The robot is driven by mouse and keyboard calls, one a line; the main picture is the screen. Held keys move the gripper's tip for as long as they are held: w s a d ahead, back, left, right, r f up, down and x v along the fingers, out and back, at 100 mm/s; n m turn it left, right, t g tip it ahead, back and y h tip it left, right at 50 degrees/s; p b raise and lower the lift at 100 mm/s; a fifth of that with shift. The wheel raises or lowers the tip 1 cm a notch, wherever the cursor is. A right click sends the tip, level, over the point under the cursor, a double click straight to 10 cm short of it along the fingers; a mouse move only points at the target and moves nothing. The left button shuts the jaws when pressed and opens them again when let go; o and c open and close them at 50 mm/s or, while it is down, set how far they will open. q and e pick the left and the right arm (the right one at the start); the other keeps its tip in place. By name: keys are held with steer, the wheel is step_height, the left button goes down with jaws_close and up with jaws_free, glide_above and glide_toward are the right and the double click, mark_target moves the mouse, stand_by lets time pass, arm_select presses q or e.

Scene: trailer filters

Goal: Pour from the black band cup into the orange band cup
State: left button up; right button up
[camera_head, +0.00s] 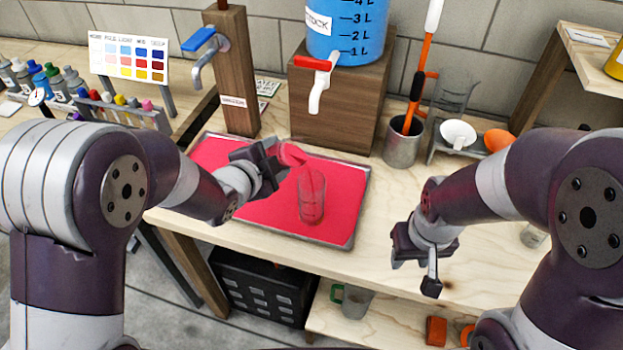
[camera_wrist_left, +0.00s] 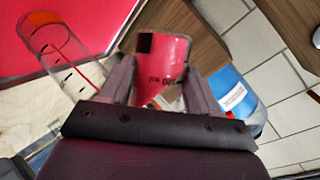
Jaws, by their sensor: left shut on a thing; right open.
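My left gripper (camera_head: 272,163) is shut on a clear cup with red liquid (camera_head: 293,153), tilted to the right above the red tray. In the left wrist view this cup (camera_wrist_left: 165,62) sits between the fingers and shows black marks and lettering. A second clear cup (camera_head: 312,200) stands upright on the tray below the held cup's mouth. A thin red stream shows inside it in the left wrist view (camera_wrist_left: 62,58). My right gripper (camera_head: 415,272) is open and empty, right of the tray.
The red tray (camera_head: 345,225) has a metal rim. Behind it stand a wooden post (camera_head: 236,80) with a blue-handled tap and a blue tank (camera_head: 350,30) on a wooden block (camera_head: 340,105). A metal holder (camera_head: 402,145) stands to the right.

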arm_select(q)
steer(key=shift+r+b, duration=0.15)
steer(key=shift+b, duration=0.15)
arm_select(e)
steer(key=shift+f, duration=0.3)
arm_select(q)
steer(key=shift+f+m+t+y+b, duration=0.35)
steer(key=shift+m+t+b, duration=0.3)
steer(key=shift+b, duration=0.7)
arm_select(e)
steer(key=shift+f, duration=1.4)
arm_select(q)
steer(key=shift+r, duration=0.15)
